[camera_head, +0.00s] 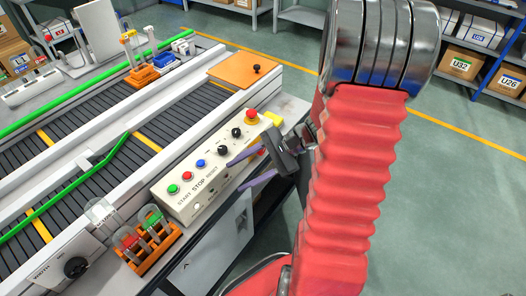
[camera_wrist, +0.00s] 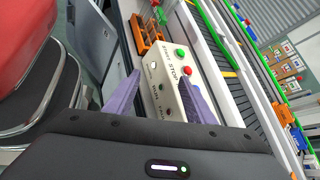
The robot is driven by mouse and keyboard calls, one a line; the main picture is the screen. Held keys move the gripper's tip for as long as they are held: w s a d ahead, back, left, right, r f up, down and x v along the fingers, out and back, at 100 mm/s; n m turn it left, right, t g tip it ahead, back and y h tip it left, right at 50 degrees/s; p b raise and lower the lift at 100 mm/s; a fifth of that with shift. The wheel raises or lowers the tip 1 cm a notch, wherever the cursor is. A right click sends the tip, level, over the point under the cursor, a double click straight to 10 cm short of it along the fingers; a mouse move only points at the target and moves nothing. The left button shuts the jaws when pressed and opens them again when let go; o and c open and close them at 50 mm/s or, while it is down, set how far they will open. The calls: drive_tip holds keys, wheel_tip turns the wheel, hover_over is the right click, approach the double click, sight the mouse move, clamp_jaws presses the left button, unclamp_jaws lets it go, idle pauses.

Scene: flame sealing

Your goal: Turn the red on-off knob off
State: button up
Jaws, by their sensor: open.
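A conveyor (camera_head: 75,160) with green rails runs behind the box. An orange rack (camera_head: 150,248) with red and green items stands left of the box. An orange plate (camera_head: 240,70) with a black knob lies behind it. Open floor is to the right, with shelves beyond.

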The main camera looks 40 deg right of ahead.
drive_tip(key=w+d+f+m+t, duration=0.2)
drive_tip(key=d+f+m+t, duration=0.55)
drive_tip(key=d, duration=0.35)
drive_tip(key=m+t+h, duration=0.5)
drive_tip(key=m, duration=0.3)
approach(263, 152)
drive_tip(key=v, duration=0.5)
drive_tip(key=shift+a, duration=0.1)
drive_tip(key=x, duration=1.4)
drive_tip(key=shift+s, duration=0.1)
drive_tip(key=shift+c, duration=0.4)
drive_tip(key=c, duration=1)
